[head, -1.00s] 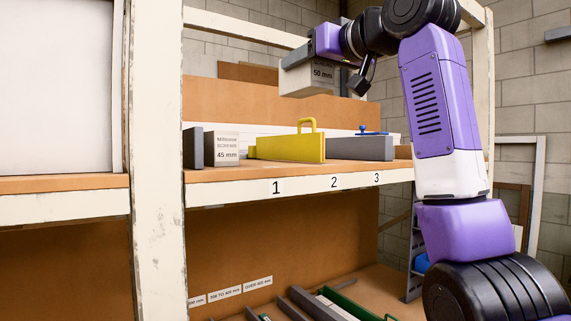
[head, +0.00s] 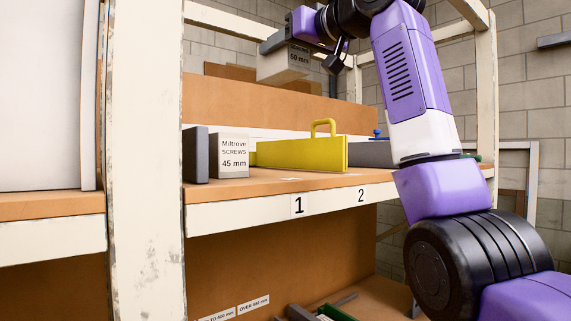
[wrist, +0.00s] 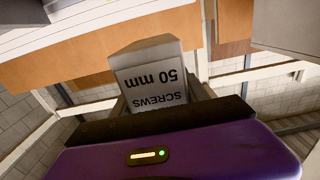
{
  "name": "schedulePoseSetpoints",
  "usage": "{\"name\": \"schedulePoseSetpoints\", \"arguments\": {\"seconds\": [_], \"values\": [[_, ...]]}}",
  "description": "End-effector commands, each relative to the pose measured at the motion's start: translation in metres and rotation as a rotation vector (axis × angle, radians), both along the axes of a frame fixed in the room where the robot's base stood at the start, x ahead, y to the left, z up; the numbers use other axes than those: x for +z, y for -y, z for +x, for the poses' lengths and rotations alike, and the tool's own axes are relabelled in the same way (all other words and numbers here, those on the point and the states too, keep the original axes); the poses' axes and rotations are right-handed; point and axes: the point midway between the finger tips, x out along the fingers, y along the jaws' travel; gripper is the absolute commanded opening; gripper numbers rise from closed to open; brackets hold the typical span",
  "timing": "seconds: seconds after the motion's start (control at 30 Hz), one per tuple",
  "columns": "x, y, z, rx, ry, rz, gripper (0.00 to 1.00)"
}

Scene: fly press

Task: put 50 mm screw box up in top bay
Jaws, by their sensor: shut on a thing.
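The 50 mm screw box (head: 284,64) is a pale grey carton with a printed label. My gripper (head: 287,42) is shut on it and holds it in the air above the upper shelf, in front of the brown back board. In the wrist view the box (wrist: 150,82) sits between the jaws (wrist: 160,100), its "50 mm" label upside down. The upper shelf (head: 270,188) carries bay labels 1 (head: 299,206) and 2 (head: 361,196) on its front edge. Which bay is the top bay cannot be told from these frames.
On the shelf stand a dark grey block (head: 195,155), a 45 mm screw box (head: 229,156), a yellow divider with a handle (head: 300,154) and a grey divider (head: 370,154). A white post (head: 150,160) rises at the left. Long items lie on the lower level.

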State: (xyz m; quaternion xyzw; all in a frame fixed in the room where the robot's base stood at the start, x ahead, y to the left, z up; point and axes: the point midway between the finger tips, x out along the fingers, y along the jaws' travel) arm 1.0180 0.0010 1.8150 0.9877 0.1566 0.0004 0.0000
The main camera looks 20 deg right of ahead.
Motion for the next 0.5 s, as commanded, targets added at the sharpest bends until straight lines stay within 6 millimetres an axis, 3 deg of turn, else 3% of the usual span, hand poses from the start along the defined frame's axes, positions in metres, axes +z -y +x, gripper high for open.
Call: {"name": "schedulePoseSetpoints", "arguments": {"seconds": [0.5], "values": [[-0.108, 0.001, 0.000, 0.000, -0.001, 0.001, 0.00]]}}
